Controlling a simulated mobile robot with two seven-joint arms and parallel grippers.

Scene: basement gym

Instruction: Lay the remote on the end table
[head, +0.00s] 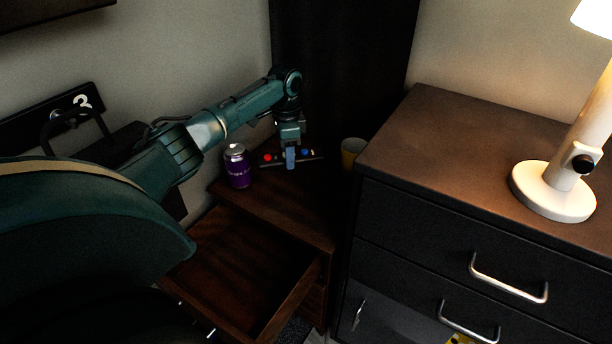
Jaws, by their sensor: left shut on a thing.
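The remote (309,156) is a dark, thin bar with a red and a blue spot, at the back of the end table. My left gripper (291,160) points down from above with its fingers shut on the middle of the remote, hiding that part. The end table (292,208) is dark brown wood, in the corner left of a black dresser. The remote is at or very near its top; I cannot tell whether it touches. My right gripper is not in view.
A purple can (237,168) stands on the end table's left side. The end table's drawer (240,262) is pulled open and looks empty. A white lamp (553,192) stands on the dresser.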

